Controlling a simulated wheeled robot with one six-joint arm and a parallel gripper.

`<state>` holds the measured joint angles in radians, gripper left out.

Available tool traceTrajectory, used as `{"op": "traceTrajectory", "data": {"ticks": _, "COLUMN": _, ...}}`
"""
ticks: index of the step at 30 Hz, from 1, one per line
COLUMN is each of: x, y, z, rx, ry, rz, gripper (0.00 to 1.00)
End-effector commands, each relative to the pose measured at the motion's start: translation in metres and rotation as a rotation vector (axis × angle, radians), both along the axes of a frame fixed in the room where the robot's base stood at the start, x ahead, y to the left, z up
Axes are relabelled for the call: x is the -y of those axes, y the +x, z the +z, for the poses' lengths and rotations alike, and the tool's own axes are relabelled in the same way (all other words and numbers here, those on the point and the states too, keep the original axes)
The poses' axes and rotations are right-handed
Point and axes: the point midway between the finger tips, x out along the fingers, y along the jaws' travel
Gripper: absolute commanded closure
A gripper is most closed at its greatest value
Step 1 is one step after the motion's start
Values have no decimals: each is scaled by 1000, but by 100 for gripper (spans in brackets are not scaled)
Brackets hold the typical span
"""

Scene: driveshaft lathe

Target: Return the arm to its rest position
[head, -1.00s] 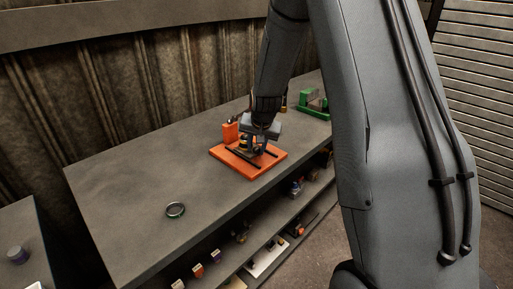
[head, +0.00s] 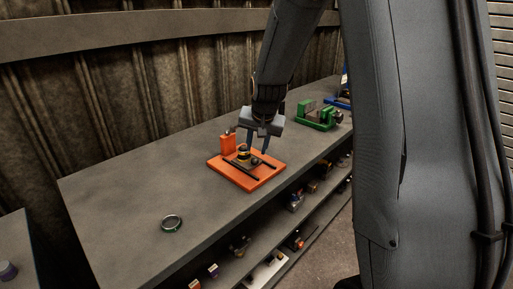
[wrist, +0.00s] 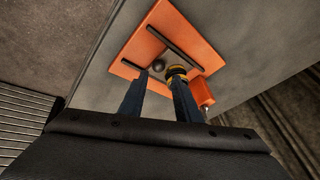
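My gripper (head: 258,143) is above the orange fixture plate (head: 258,181) on the grey bench. Its two fingers are spread apart with nothing between them. In the wrist view my gripper (wrist: 158,92) points at the orange plate (wrist: 196,42), with a gap between the fingertips. A small part with yellow and black bands (head: 243,153) stands on the plate beside dark rails. It also shows in the wrist view (wrist: 177,73), partly hidden by one finger. My arm rises from the gripper to the upper right.
A dark ring (head: 172,223) lies on the near part of the bench (head: 120,200). A green fixture (head: 317,117) and a blue one (head: 339,101) stand farther along. Shelves under the bench hold several small items. A corrugated wall (head: 110,100) runs behind the bench.

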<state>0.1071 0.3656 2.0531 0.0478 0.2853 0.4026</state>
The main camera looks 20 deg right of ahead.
Motion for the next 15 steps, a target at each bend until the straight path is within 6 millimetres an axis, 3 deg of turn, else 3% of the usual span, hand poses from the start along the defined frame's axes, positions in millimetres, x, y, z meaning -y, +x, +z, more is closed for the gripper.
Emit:
{"op": "traceTrajectory", "data": {"ticks": 10, "x": -1, "y": -3, "z": 0, "rx": -4, "ry": -1, "rz": 5, "gripper": 70}}
{"op": "traceTrajectory", "data": {"ticks": 13, "x": -12, "y": -33, "z": -3, "rx": -45, "ry": -19, "rz": 65, "gripper": 70}}
{"op": "traceTrajectory", "data": {"ticks": 15, "x": -22, "y": -66, "z": -7, "rx": -90, "ry": -36, "rz": 131, "gripper": 70}}
